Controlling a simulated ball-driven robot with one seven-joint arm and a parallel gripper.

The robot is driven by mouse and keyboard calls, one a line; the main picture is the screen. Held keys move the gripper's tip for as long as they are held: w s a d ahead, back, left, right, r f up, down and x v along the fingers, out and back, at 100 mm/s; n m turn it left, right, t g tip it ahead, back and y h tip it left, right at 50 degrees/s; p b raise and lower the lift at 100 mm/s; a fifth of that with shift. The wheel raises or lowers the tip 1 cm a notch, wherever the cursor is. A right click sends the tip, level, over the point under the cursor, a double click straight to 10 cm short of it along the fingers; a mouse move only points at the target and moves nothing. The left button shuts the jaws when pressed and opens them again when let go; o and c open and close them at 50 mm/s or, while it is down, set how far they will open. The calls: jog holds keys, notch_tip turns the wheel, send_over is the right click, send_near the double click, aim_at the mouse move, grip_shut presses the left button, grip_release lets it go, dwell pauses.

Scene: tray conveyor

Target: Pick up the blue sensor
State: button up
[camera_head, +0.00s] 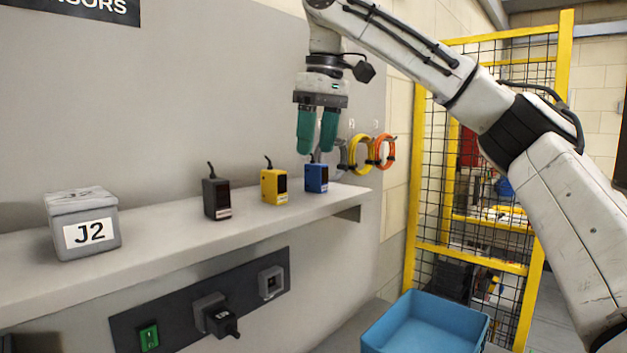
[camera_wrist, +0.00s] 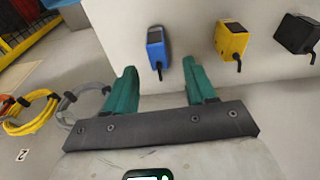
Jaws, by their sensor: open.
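The blue sensor (camera_head: 316,178) stands upright on the grey shelf (camera_head: 160,232), the rightmost of the three sensors on it. My gripper (camera_head: 317,150), with green fingers, points down just above the blue sensor in the head view, and one fingertip covers part of its top. In the wrist view the blue sensor (camera_wrist: 157,48) lies beyond the fingertips, between the two fingers of my gripper (camera_wrist: 160,75). The fingers are apart with nothing between them. The sensor's short black cable shows in the wrist view.
A yellow sensor (camera_head: 273,187) and a black sensor (camera_head: 217,197) stand left of the blue one. A grey box marked J2 (camera_head: 82,222) sits further left. Coiled cables (camera_head: 362,154) hang on the wall at right. A blue bin (camera_head: 425,325) and a yellow-framed mesh fence (camera_head: 480,180) are at right.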

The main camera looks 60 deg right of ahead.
aim_at(317, 164)
jog(key=shift+w+d+f+p, duration=0.1)
jog(key=shift+f+p, duration=0.1)
jog(key=shift+f, duration=1.35)
jog(key=shift+w+d+f+p, duration=0.1)
jog(key=shift+f+p, duration=0.1)
jog(key=shift+f, duration=1.35)
jog(key=shift+c, duration=0.4)
grip_shut()
jog(key=shift+r, duration=0.15)
